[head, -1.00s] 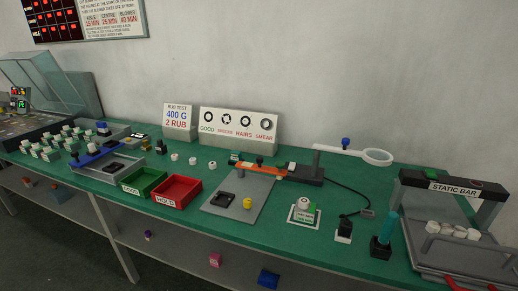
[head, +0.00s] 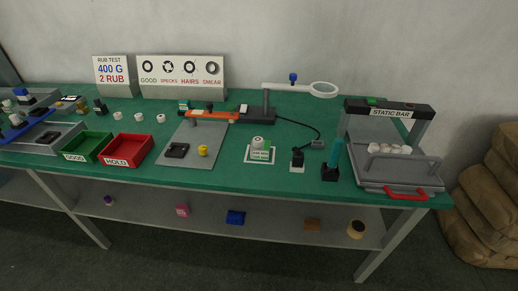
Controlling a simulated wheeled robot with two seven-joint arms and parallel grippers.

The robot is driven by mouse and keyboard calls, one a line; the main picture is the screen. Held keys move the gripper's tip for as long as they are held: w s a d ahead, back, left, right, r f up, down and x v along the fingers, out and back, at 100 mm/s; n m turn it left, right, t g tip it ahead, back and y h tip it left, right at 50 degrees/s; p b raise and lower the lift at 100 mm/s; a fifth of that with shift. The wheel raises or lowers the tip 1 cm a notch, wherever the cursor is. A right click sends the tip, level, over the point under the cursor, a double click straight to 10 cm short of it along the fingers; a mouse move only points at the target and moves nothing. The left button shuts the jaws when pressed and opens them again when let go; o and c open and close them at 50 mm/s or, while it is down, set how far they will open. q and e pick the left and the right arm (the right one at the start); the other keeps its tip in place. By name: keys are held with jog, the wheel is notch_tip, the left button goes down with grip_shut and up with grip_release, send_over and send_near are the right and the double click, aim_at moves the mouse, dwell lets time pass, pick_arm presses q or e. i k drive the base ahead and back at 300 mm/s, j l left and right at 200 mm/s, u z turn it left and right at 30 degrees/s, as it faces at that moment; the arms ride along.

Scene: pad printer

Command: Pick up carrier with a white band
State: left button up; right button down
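I cannot make out for certain a carrier with a white band. The tray (head: 375,182) under the static bar (head: 390,110) is grey with a red handle (head: 405,195) at its front, and several white round pieces (head: 390,149) sit on it. An orange bar (head: 210,115) with a small white patch lies at the back of the grey plate (head: 190,150). Neither gripper is in view.
A green GOOD bin (head: 88,147) and a red HOLD bin (head: 126,149) stand left of the plate. A magnifier lamp (head: 322,90), a scale (head: 260,150) and a teal-handled tool (head: 334,155) stand on the green bench. Brown sacks (head: 490,205) are piled on the floor at right.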

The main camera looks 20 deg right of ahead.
aim_at(260, 149)
jog(key=i+j+z, duration=0.25)
jog(key=z, duration=0.25)
jog(key=i+j+z, duration=0.2)
jog(key=j+z, duration=0.15)
jog(key=z, duration=0.15)
jog(key=i+j+z, duration=0.1)
jog(key=j+z, duration=0.4)
jog(key=i+j+z, duration=0.1)
jog(key=j+z, duration=0.4)
jog(key=l, duration=0.15)
